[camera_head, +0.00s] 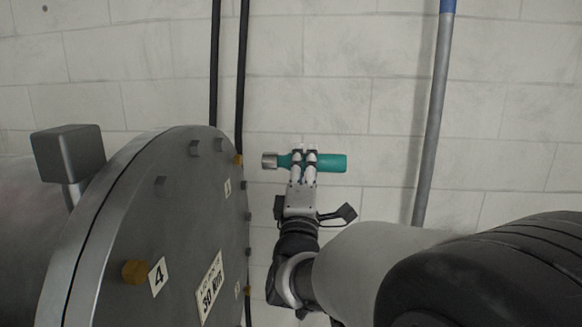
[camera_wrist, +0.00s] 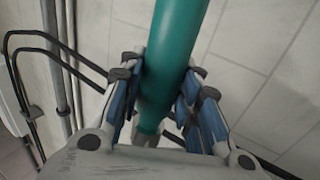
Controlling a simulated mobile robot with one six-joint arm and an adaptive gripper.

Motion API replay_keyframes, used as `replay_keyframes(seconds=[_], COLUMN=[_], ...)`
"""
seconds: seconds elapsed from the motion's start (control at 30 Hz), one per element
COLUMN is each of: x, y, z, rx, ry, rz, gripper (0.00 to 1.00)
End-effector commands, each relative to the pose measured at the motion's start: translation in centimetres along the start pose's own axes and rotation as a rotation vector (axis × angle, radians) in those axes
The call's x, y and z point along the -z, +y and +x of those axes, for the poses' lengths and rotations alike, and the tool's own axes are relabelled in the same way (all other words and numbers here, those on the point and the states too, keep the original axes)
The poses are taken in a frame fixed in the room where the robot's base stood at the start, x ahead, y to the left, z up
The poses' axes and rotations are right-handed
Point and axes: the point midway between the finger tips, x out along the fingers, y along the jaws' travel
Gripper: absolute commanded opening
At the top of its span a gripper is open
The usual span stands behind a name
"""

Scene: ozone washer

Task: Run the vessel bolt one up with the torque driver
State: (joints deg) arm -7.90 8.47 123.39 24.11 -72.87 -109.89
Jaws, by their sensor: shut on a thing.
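The torque driver (camera_head: 331,163) is a teal-handled tool with a silver socket at its left end. My gripper (camera_head: 305,153) is shut around its handle, and the tool lies level with the socket toward the vessel. In the wrist view the teal driver (camera_wrist: 174,60) runs between the blue finger pads. The round grey vessel lid (camera_head: 190,230) stands at left. A brass bolt (camera_head: 238,160) sits at its upper right rim, near a small tag whose number I cannot read surely. The socket is left of my fingers and appears apart from this bolt.
Another brass bolt (camera_head: 135,272) sits beside a tag marked 4. Several grey bolts ring the lid. Dark pipes (camera_head: 241,80) run down the wall behind, and a grey conduit (camera_head: 432,120) stands at right. A grey box (camera_head: 68,153) sticks up at left.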

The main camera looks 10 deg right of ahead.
Motion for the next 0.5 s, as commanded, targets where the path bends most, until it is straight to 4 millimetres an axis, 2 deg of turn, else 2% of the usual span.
replay_keyframes(seconds=[0.2,0.5], x=[2.3,4.2], y=[0.1,0.1], z=[0.0,0.1], rx=[-0.004,-0.003], ry=[0.001,0.0], rz=[0.001,0.001], gripper=[0.0,0.0])
